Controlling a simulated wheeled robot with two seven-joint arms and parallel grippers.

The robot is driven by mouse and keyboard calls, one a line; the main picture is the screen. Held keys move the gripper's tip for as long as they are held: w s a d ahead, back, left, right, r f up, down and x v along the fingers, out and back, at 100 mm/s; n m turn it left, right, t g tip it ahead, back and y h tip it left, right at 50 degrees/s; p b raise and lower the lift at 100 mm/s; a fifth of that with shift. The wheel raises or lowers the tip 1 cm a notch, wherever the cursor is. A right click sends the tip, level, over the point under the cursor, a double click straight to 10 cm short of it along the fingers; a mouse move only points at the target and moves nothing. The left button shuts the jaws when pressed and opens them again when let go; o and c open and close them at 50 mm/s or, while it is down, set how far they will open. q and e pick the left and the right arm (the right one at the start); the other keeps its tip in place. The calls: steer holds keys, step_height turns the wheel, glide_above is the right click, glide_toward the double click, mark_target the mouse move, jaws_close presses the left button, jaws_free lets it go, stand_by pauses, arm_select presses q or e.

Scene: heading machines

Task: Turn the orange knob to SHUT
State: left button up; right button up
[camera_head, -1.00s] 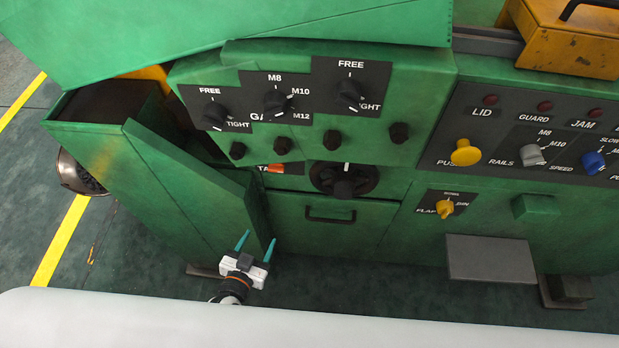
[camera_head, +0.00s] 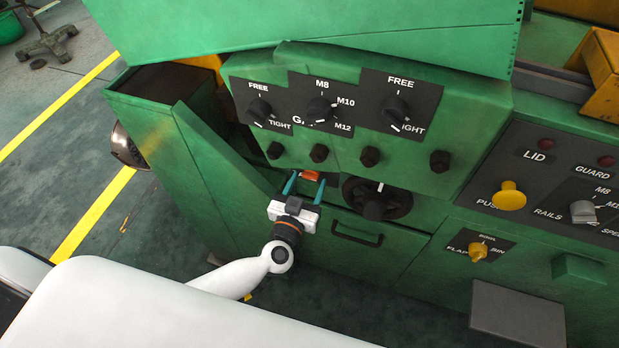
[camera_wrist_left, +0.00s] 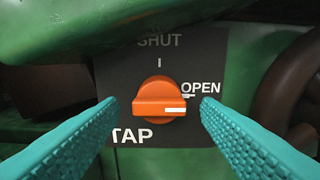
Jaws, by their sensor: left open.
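The orange knob (camera_wrist_left: 160,99) sits on a dark plate (camera_wrist_left: 165,55) marked TAP, SHUT and OPEN in the left wrist view. Its white mark points right, toward OPEN; SHUT is at the top. In the head view the orange knob (camera_head: 311,175) shows small under the row of black knobs. My left gripper (camera_head: 304,178) is open, with its teal fingers pointing at the knob. In the left wrist view the fingertips (camera_wrist_left: 158,101) stand left and right of the knob, apart from it, seemingly still short of it. My right gripper is not in view.
A black handwheel (camera_head: 376,199) is close right of the knob. Black knobs (camera_head: 319,153) hang above on the green panel (camera_head: 462,120). A green sloping plate (camera_head: 215,170) stands to the left. A drawer handle (camera_head: 357,234) is below right.

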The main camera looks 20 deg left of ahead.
arm_select(q)
steer(key=shift+w, duration=0.95)
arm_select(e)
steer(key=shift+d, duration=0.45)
arm_select(q)
steer(key=shift+c, duration=0.2)
steer(key=c, duration=1)
steer(key=shift+o, duration=0.2)
